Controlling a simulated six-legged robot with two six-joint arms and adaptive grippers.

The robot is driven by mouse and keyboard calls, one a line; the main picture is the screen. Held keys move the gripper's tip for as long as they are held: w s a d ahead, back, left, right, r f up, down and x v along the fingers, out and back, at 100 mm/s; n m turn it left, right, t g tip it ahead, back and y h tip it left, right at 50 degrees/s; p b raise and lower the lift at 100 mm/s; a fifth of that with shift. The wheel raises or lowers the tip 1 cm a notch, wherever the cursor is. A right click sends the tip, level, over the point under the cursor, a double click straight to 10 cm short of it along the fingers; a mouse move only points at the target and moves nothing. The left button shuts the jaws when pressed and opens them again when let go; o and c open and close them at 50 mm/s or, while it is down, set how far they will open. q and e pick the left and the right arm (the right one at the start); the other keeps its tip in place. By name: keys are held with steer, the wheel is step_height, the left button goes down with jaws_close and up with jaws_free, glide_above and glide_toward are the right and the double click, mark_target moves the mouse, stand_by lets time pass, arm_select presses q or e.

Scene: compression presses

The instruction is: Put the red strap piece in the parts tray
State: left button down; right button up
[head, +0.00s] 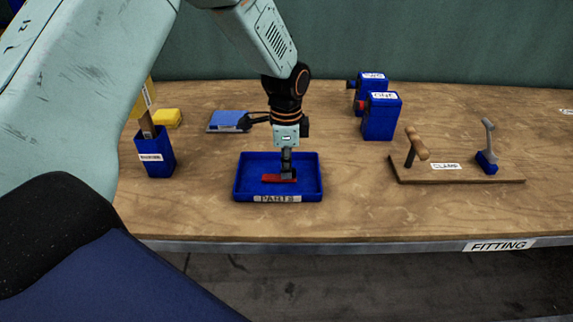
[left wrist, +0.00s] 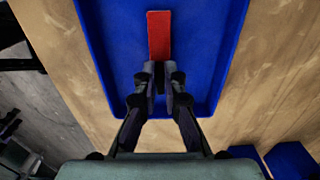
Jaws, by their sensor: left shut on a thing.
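The red strap piece (head: 272,178) is a flat red bar over the blue parts tray (head: 237,183), inside its rim as seen in the head view. My left gripper (head: 287,175) points down into the tray and is shut on the strap near its right end. In the left wrist view the strap (left wrist: 159,32) extends forward from the fingertips (left wrist: 160,75), with the blue tray (left wrist: 108,50) around it. I cannot tell whether the strap touches the tray floor. My right gripper is not in view.
A blue holder (head: 157,160) and yellow block (head: 167,118) stand left of the tray. Blue boxes (head: 381,118) stand behind right. A clamp board (head: 450,174) lies at the right. Bare bench lies between tray and board.

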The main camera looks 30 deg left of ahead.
arm_select(q)
steer(key=shift+f, duration=0.15)
steer(key=c, duration=1.7)
jaws_free()
steer(key=shift+w+a+f, duration=0.2)
steer(key=shift+a, duration=0.05)
steer(key=shift+o, duration=1.2)
steer(key=shift+s+d+r, duration=0.15)
steer(key=shift+r, duration=0.25)
step_height(320, 180, up, 12)
steer(key=p, duration=0.1)
steer(key=shift+p, duration=0.4)
